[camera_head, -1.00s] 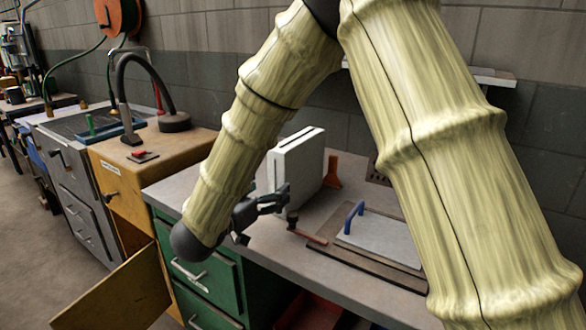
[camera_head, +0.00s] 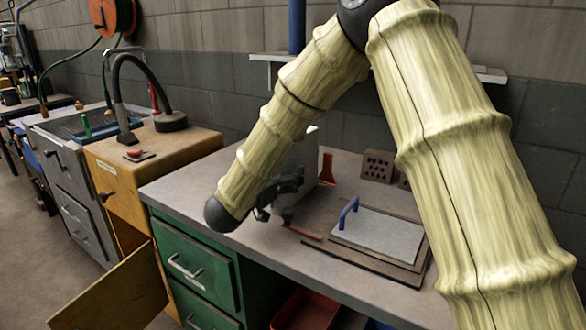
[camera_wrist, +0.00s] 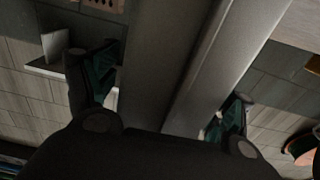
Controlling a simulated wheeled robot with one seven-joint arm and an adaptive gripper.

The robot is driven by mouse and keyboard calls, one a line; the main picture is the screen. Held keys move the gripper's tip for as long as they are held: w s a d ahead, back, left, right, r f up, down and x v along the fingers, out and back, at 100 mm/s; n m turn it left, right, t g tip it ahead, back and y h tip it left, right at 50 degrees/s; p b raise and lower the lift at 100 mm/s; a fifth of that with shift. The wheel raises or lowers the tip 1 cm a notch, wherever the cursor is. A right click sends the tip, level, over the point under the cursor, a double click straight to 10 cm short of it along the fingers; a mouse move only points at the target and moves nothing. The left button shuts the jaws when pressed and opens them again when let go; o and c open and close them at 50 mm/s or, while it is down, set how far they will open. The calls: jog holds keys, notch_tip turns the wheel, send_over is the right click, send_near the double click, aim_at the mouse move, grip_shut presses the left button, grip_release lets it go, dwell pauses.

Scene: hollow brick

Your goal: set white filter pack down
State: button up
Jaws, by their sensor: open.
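The white filter pack (camera_head: 307,165) stands upright at the back of the bench in the head view. My arm and gripper hide most of it, and its lower edge is partly covered. My gripper (camera_head: 284,187) is at the pack's near side, low over the bench. In the wrist view, the pack (camera_wrist: 190,60) fills the middle as broad grey faces with a vertical edge. My gripper's fingers (camera_wrist: 165,98) are open, one on each side of it. I cannot tell whether either finger touches it.
An orange piece (camera_head: 327,168) and a holed brick (camera_head: 377,165) stand behind. The yellow cabinet door (camera_head: 115,290) hangs open.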

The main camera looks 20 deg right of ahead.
jog(key=c, duration=0.9)
jog(key=shift+r, duration=0.1)
jog(key=shift+c, duration=0.2)
